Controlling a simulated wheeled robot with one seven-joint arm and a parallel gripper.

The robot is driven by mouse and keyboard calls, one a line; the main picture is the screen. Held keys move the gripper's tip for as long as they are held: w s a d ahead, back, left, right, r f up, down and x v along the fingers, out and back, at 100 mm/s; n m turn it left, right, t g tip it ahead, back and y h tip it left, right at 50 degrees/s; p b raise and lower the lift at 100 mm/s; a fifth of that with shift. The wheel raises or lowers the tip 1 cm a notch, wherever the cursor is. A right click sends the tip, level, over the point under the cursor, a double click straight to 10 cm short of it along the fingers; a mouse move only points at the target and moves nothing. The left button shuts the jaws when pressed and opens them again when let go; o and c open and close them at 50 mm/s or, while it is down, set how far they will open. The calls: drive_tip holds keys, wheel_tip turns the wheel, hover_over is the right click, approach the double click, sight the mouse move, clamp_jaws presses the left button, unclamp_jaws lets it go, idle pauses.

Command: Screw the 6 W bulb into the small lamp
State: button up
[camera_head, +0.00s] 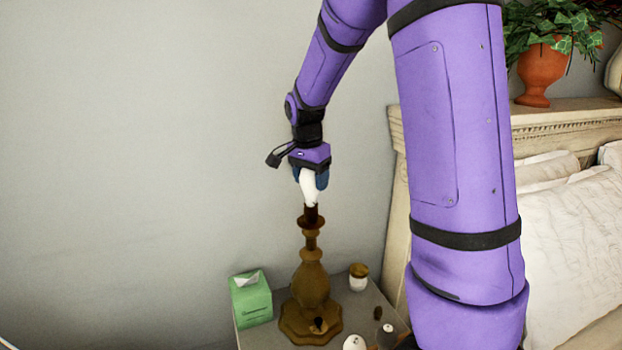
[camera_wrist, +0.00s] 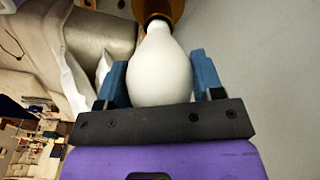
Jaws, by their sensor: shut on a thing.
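The small lamp (camera_head: 310,283) is a brown, turned-base lamp without a shade, standing upright on the bedside table (camera_head: 365,300). A white bulb (camera_head: 308,187) sits at the top of its socket (camera_head: 311,215), and its narrow end meets the socket; I cannot tell how deep it is in. No wattage marking is legible. My gripper (camera_head: 311,180) is above the lamp, pointing down, with its blue fingers shut on the bulb. In the wrist view the bulb (camera_wrist: 160,68) lies between the two fingers (camera_wrist: 160,85), its neck at the brown socket (camera_wrist: 157,10).
A green tissue box (camera_head: 251,300) stands left of the lamp. A small jar with a brown lid (camera_head: 358,277) stands to its right, and small white items (camera_head: 354,342) lie at the front. The bed (camera_head: 570,240) is at right; bare wall lies left.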

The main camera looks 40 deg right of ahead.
drive_tip(key=m, duration=0.3)
idle(0.4)
drive_tip(key=shift+m+g, duration=0.3)
drive_tip(key=shift+m, duration=1.5)
drive_tip(key=shift+m+g, duration=0.3)
drive_tip(key=shift+m, duration=1.4)
drive_tip(key=shift+m+y, duration=0.3)
drive_tip(key=shift+m, duration=1.4)
